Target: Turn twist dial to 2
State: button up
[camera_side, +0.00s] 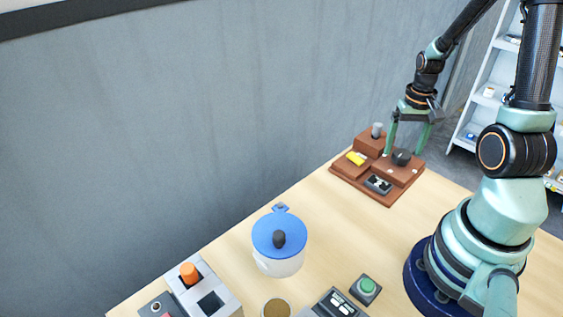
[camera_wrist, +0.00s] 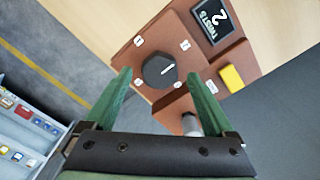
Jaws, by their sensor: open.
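In the side view the dial (camera_side: 401,157) is at the right of the brown station. A dark display (camera_wrist: 212,20) beside it shows a 2 and the word TWISTS, upside down in the wrist view. My gripper (camera_side: 404,151) is open, its green fingers pointing down on either side of the dial; in the wrist view (camera_wrist: 158,76) contact cannot be told.
The brown station (camera_side: 357,182) also holds a yellow block (camera_side: 356,158) and a grey peg (camera_side: 377,130). A blue-lidded pot (camera_side: 279,236), a green button (camera_side: 366,286) and a grey box with an orange knob (camera_side: 189,272) stand nearer the camera. Bare table lies between.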

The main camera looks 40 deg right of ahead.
aim_at(402, 153)
notch_tip(402, 153, up, 11)
jog(key=shift+f, duration=0.2)
dwell(0.3)
jog(key=w+a+r+n+t, duration=0.1)
jog(key=a+r+n+t, duration=0.1)
jog(key=a, duration=0.5)
jog(key=w+a+r+n+t, duration=0.1)
jog(key=w+a+r+n, duration=0.1)
jog(key=a, duration=0.5)
jog(key=w+a+r+n+t, duration=0.1)
jog(key=a+r+n+t, duration=0.1)
jog(key=a+r+n, duration=0.2)
jog(key=a+n, duration=0.1)
jog(key=a, duration=0.2)
jog(key=shift+w+a+t, duration=0.25)
jog(key=shift+a+t, duration=0.05)
